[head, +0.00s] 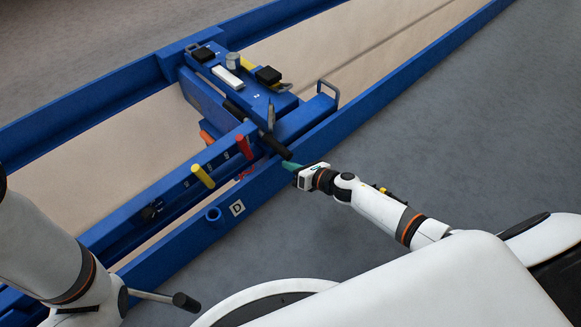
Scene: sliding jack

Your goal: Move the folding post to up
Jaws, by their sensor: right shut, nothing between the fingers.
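A blue sliding jack (205,97) spans a blue-railed pit. I cannot tell for certain which of its parts is the folding post. A dark bar with a black grip (275,146) slants down toward the front rail, and a small grey pointed piece (270,116) stands upright beside it. My right gripper (290,166), with teal fingertips, is shut and empty. It is at the front rail, close to the lower end of the black grip; whether they touch is unclear. My left arm enters at the lower left, and its gripper is not visible.
A blue round socket (213,215) is beside the D label (237,208). A grey metal loop (329,91) stands at the jack's right end. The grey floor on the right is clear.

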